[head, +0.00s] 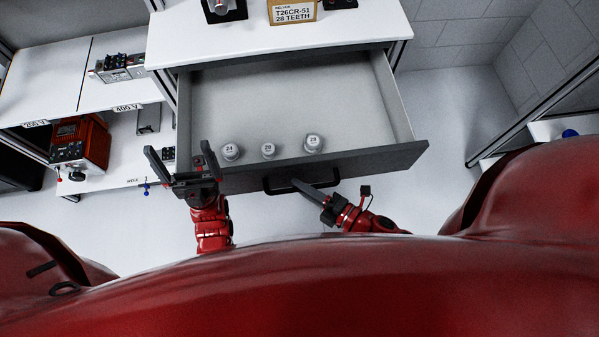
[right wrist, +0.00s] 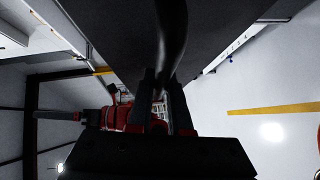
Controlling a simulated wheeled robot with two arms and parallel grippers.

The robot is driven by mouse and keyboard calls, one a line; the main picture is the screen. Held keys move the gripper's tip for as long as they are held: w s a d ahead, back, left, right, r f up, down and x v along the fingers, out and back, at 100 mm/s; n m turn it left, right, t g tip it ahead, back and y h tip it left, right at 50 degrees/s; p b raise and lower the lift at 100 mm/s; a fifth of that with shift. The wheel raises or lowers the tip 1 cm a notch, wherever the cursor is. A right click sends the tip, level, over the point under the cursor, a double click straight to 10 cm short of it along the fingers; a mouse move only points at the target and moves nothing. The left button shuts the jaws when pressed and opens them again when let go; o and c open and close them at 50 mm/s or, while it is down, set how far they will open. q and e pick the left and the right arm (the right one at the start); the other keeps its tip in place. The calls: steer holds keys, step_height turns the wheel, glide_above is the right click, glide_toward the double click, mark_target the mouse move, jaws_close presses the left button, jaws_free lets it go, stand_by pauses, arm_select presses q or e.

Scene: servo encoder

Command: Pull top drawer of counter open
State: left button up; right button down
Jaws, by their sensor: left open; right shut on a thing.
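The top drawer (head: 285,95) of the white-topped counter (head: 270,38) stands pulled out toward me, with its grey inside showing. Its dark front (head: 385,158) carries a black bar handle (head: 272,186). My right gripper (head: 299,184) is shut on the handle, near its middle. In the right wrist view, the dark handle (right wrist: 171,35) runs down between the two fingers (right wrist: 163,88). My left gripper (head: 180,155) is open and empty, its fingers apart, at the left end of the drawer front. I cannot tell whether it touches the drawer.
Three small round weights or caps (head: 268,150) with number labels sit in the drawer near its front. A cardboard box (head: 292,11) stands on the counter. Shelves on the left hold a red device (head: 80,143) and a metal device (head: 118,67). The floor right of the drawer is clear.

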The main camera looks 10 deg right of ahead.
steer(key=shift+s, duration=0.4)
steer(key=c, duration=0.8)
jaws_free()
steer(key=shift+c, duration=0.2)
steer(key=p+v, duration=0.4)
steer(key=v, duration=1.3)
steer(key=shift+s+p, duration=0.2)
steer(key=shift+p, duration=0.2)
steer(key=shift+w+d, duration=0.1)
